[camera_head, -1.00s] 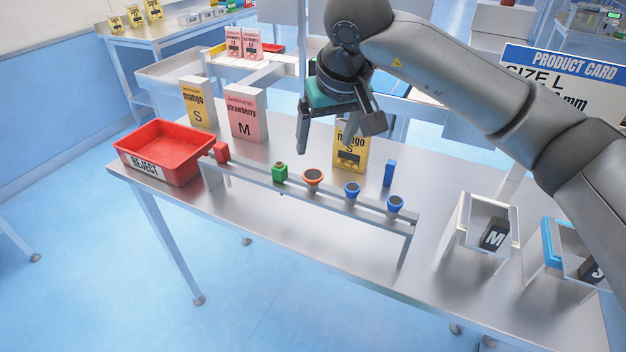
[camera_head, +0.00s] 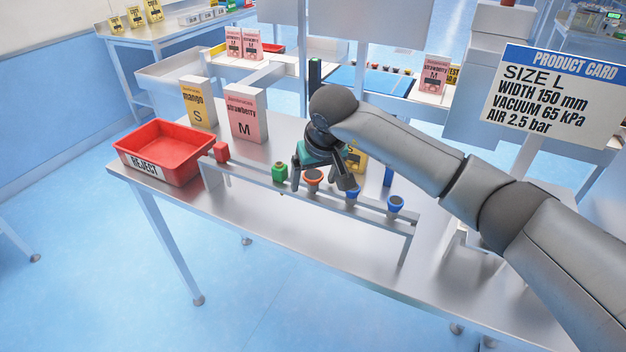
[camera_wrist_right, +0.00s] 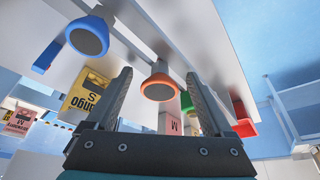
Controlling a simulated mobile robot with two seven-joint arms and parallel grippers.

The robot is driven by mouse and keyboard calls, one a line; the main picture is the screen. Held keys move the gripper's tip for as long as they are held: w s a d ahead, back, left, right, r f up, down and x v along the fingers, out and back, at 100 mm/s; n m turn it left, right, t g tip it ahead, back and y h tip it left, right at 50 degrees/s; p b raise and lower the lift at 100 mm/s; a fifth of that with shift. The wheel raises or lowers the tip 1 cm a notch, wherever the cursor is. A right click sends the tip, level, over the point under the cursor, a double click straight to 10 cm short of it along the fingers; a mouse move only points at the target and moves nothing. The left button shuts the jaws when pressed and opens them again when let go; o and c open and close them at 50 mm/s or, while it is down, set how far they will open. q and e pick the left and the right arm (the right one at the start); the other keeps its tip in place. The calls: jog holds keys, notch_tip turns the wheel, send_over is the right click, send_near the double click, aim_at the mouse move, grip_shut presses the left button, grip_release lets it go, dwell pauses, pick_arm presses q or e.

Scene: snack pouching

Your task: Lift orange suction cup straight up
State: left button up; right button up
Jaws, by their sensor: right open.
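The orange suction cup (camera_head: 312,181) sits on the raised metal rail (camera_head: 280,190), between a green fitting (camera_head: 280,172) and a blue suction cup (camera_head: 352,197). My right gripper (camera_head: 322,187) is open, with its fingers around the orange cup on either side and the jaws partly hiding it. In the right wrist view the orange cup (camera_wrist_right: 160,88) shows between the two spread fingers, with a gap on each side. The near blue cup (camera_wrist_right: 88,36) is outside the fingers. My left gripper is not in view.
Another blue cup (camera_head: 395,205) and a red fitting (camera_head: 221,152) also sit on the rail. A red reject bin (camera_head: 185,160) stands at the table's left end. Mango and strawberry boxes (camera_head: 245,115) stand behind the rail. A product card (camera_head: 553,100) reads SIZE L.

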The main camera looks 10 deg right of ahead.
jog(key=shift+f, duration=0.15)
grip_shut()
dwell(0.7)
notch_tip(320, 180, up, 20)
jog(key=shift+p, duration=0.45)
dwell(0.4)
notch_tip(320, 180, up, 4)
jog(key=p, duration=0.4)
send_over(314, 176)
jog(key=shift+r, duration=0.2)
